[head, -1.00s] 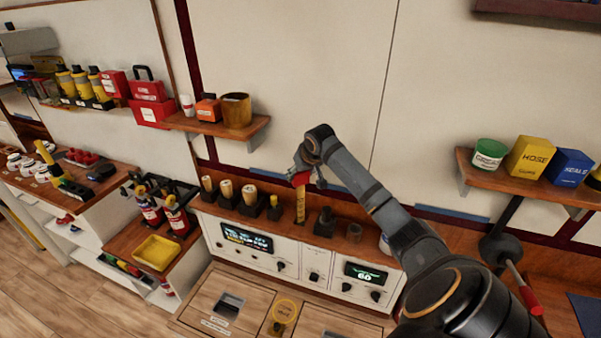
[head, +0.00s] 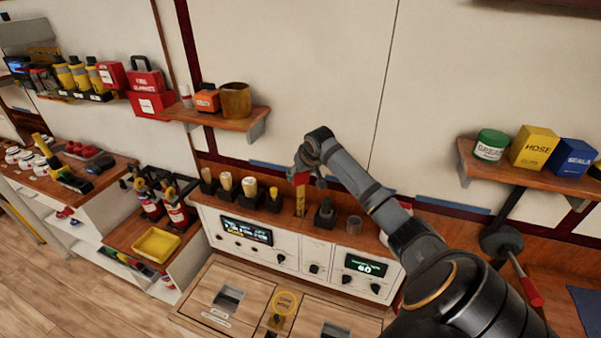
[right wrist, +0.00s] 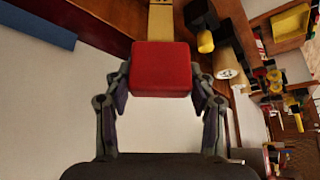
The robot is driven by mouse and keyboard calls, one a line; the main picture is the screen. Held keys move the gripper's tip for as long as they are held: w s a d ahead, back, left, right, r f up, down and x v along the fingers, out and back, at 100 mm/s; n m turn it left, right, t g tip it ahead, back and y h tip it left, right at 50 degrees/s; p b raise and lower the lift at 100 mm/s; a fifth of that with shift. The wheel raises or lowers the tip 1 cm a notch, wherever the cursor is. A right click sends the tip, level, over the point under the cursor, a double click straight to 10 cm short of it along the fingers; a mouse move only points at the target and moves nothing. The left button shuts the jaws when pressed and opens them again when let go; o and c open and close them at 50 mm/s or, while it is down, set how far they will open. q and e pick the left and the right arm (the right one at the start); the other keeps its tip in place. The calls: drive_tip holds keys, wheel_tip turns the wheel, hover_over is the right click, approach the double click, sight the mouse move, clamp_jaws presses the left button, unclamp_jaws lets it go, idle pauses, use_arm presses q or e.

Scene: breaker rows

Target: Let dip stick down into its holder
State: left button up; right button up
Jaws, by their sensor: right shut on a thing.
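The dip stick is a flat yellow strip (head: 300,200) with a red block handle (right wrist: 161,69). My right gripper (head: 301,178) is shut on the red handle, one finger on each side in the right wrist view. The stick hangs upright over the console's back ledge, with its lower end at a small dark holder (head: 299,214) in the row. The lower end seems to be in the holder, but how deep I cannot tell. My left gripper is out of view.
Several dark holders with pale-topped handles (head: 225,181) stand to the left. A dark knobbed piece (head: 325,212) and a grey cup (head: 354,225) stand close on the right. A wall shelf (head: 232,124) is above left.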

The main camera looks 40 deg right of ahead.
drive_tip(key=b, duration=0.2)
hover_over(301, 205)
drive_tip(key=shift+w+d+f, duration=0.1)
drive_tip(key=shift+f, duration=1.55)
drive_tip(key=shift+w+f, duration=0.1)
drive_tip(key=shift+f, duration=1.5)
drive_tip(key=shift+f+b, duration=1.6)
drive_tip(key=shift+f, duration=2.5)
drive_tip(key=o, duration=1.7)
drive_tip(key=shift+v, duration=6.05)
